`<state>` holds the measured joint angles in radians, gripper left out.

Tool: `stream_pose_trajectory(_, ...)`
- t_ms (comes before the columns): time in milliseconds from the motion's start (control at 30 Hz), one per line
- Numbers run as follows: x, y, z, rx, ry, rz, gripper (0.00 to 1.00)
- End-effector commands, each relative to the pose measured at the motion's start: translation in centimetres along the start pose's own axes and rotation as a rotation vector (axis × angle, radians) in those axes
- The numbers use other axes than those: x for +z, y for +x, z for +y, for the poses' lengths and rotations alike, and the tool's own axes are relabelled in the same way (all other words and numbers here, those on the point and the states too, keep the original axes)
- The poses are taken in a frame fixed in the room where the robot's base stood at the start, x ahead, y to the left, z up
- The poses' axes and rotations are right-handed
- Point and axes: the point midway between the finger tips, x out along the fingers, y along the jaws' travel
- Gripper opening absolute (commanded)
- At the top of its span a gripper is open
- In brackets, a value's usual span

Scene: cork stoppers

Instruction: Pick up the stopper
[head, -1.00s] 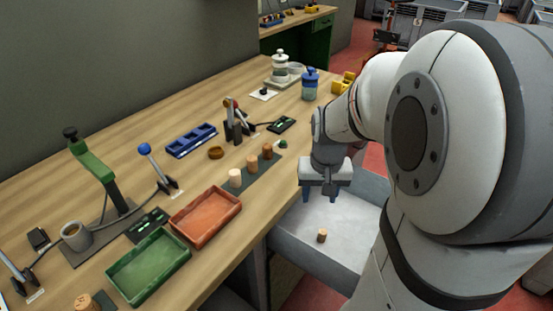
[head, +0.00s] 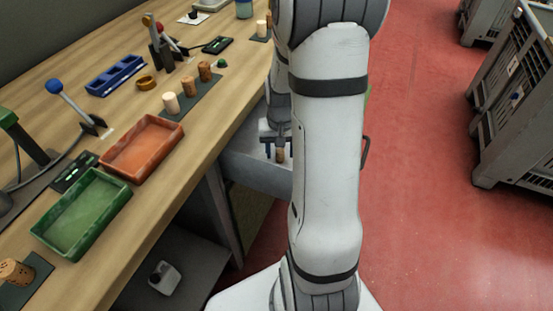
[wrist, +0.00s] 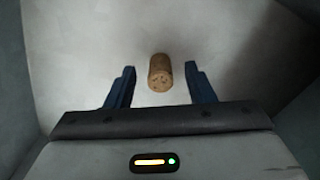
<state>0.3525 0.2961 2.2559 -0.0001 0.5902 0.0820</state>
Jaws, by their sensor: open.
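The cork stopper (wrist: 160,73) stands out in the wrist view as a short brown cylinder on the pale floor of an open drawer (head: 243,170). In the head view the stopper (head: 280,156) is small and partly covered by my gripper. My gripper (wrist: 160,88) is open, with one blue finger on each side of the stopper and a gap on both sides. The stopper sits between the fingertips, towards their far ends. In the head view my gripper (head: 279,145) is low over the drawer, and my arm hides the drawer's right part.
The wooden bench left of the drawer holds a red tray (head: 142,148), a green tray (head: 82,213) and a blue divided tray (head: 115,76). Several other stoppers stand on a dark mat (head: 203,90). Grey crates (head: 515,100) stand at the right. The red floor between is clear.

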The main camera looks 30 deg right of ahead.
Motion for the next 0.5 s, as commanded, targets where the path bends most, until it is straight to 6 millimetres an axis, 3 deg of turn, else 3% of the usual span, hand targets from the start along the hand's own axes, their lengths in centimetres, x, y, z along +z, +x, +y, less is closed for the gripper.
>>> stream_pose_trajectory(300, -0.01, 0.80, 0.03, 0.000, 0.001, 0.001, 0.49)
stream_pose_trajectory(500, -0.01, 0.79, 0.05, 0.000, 0.001, 0.001, 0.33)
